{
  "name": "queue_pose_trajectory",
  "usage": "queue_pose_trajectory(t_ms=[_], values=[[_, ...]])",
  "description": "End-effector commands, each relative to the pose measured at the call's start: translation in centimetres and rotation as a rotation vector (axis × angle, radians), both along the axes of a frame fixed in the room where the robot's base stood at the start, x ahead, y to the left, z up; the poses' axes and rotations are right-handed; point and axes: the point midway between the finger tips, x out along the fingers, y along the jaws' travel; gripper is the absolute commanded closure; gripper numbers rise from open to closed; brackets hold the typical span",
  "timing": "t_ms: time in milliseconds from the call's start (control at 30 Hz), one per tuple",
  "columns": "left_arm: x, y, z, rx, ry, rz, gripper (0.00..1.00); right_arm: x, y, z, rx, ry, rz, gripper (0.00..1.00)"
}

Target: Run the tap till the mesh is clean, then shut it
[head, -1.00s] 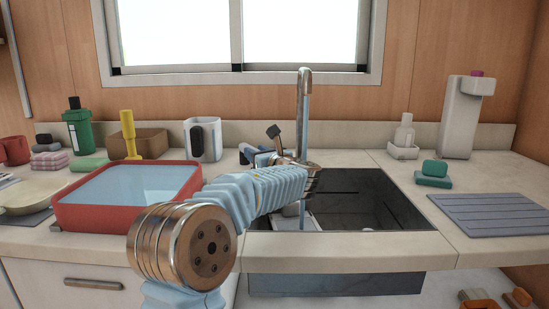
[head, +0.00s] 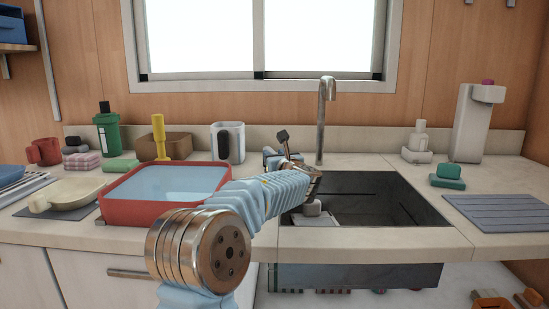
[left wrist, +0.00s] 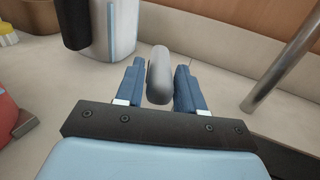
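The tap spout (head: 322,120) rises behind the sink. No water stream shows below it. A short lever with a dark knob (head: 283,135) stands to its left, by my left gripper (head: 270,156). In the left wrist view, a rounded grey handle (left wrist: 159,76) lies between the blue fingers of my left gripper (left wrist: 160,88). Narrow gaps show on both sides, so the fingers look open around it. The spout stands to the right there (left wrist: 285,68). Pale pieces (head: 313,208) lie in the sink, partly behind my arm; I cannot tell the mesh among them. My right gripper is out of view.
The dark sink basin (head: 395,202) is open at the right of my arm. A red basin of water (head: 122,209) stands left. A white jug (head: 228,142) and a brown box (head: 178,146) stand behind it. A grey drying mat (head: 500,212) lies right of the sink.

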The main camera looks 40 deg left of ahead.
Motion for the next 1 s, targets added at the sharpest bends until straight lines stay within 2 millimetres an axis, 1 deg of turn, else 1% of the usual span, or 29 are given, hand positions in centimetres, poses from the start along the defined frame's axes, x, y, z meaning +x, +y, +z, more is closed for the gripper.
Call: queue_pose_trajectory(t_ms=[33,100,367,467,567,800,900,1000], values=[[-0.1,0.1,0.0,0.000,-0.001,0.001,0.54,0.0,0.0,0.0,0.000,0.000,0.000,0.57],[0.0,0.0,0.0,0.000,0.000,0.000,0.45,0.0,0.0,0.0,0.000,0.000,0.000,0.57],[0.0,-0.1,-0.1,-0.001,0.002,-0.002,0.45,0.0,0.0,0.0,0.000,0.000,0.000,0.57],[-0.2,-0.7,-0.2,-0.002,0.000,-0.002,0.45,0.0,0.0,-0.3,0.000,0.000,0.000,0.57],[-0.9,-2.1,-0.3,-0.004,0.000,-0.005,0.45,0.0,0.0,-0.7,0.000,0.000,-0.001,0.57],[-3.8,-7.3,-0.3,-0.003,-0.001,-0.006,0.45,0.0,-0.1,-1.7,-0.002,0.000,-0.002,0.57],[-4.8,-9.2,-0.3,-0.004,0.000,-0.005,0.45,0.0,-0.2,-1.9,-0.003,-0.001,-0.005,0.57],[-5.6,-10.7,-0.2,-0.001,0.000,-0.004,0.45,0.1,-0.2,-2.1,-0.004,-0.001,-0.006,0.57]])
